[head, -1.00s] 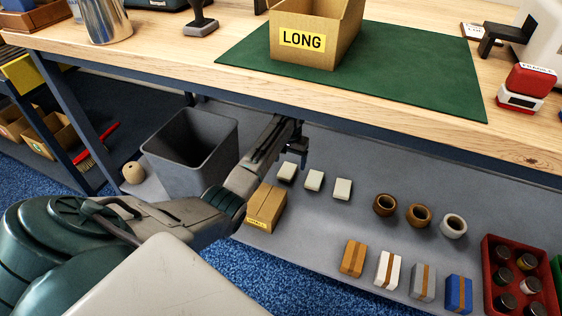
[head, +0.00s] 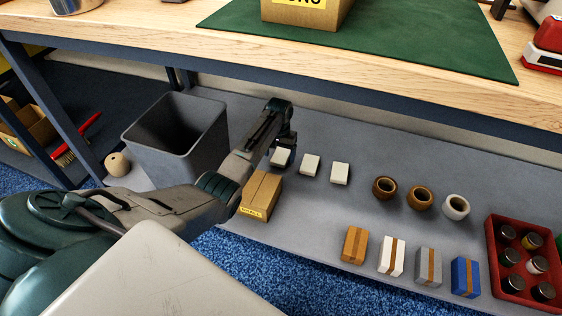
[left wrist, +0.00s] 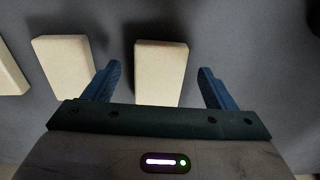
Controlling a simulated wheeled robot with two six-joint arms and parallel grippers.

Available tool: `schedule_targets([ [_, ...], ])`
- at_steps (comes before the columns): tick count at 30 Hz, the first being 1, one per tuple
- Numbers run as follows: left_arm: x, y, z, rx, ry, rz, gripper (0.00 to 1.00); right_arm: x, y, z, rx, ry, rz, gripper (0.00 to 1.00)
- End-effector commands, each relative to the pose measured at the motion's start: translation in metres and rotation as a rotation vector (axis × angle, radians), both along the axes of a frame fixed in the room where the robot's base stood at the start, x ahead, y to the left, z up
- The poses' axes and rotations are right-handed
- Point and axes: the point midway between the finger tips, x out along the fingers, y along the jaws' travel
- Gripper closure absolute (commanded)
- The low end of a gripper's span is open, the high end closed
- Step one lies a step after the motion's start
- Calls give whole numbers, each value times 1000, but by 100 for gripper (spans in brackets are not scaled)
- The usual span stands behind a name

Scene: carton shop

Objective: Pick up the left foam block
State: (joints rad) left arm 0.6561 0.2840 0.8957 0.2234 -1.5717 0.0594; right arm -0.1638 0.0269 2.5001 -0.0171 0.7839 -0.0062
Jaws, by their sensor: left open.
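Three cream foam blocks lie in a row on the grey lower shelf. The left foam block (head: 280,157) is the one at my left gripper (head: 287,143), which is over it and hides part of it. In the left wrist view, the left foam block (left wrist: 160,72) shows between the two blue fingers of my open left gripper (left wrist: 160,78), with a gap on each side. The middle foam block (head: 310,165) and the right foam block (head: 340,173) lie apart to the right. My right gripper is out of view.
A small carton (head: 261,195) sits just in front of the left block, and a grey bin (head: 178,135) stands to the left. Tape rolls (head: 419,198) and banded blocks (head: 391,257) are to the right. The workbench edge (head: 330,95) overhangs the shelf.

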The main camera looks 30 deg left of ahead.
Motion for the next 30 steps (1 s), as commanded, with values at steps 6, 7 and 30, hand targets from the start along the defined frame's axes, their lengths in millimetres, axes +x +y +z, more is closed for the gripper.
schedule_targets([
  [6,0,0,-13,0,-1,0,22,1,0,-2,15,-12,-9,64],
  [7,0,0,-12,0,-1,0,22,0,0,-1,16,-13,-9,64],
  [30,0,0,2,0,-1,0,70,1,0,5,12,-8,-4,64],
])
